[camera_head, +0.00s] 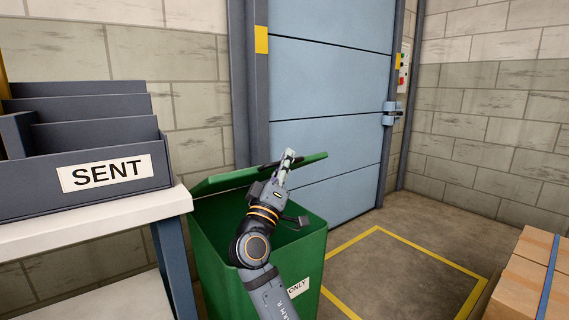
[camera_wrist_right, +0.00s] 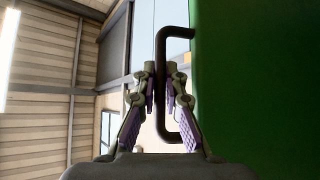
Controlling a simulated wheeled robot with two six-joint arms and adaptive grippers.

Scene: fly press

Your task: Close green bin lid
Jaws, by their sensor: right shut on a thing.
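The green bin (camera_head: 217,249) stands in the middle of the head view, beside the white table. Its green lid (camera_head: 222,181) is partly open and tilted, seen nearly edge-on above the dark bin opening. My right gripper (camera_head: 288,160) is at the lid's edge, with my arm reaching up across the bin. In the right wrist view, the black lid handle (camera_wrist_right: 163,48) runs between the two fingers of my right gripper (camera_wrist_right: 161,75), which are shut on it. The green lid surface (camera_wrist_right: 260,80) fills the right side there. My left gripper is not in view.
A white table (camera_head: 95,222) with a grey tray marked SENT (camera_head: 150,168) stands left of the bin. A blue door (camera_head: 325,85) is behind. Yellow floor lines (camera_head: 425,250) mark a clear area to the right. Cardboard boxes (camera_head: 525,275) are at lower right.

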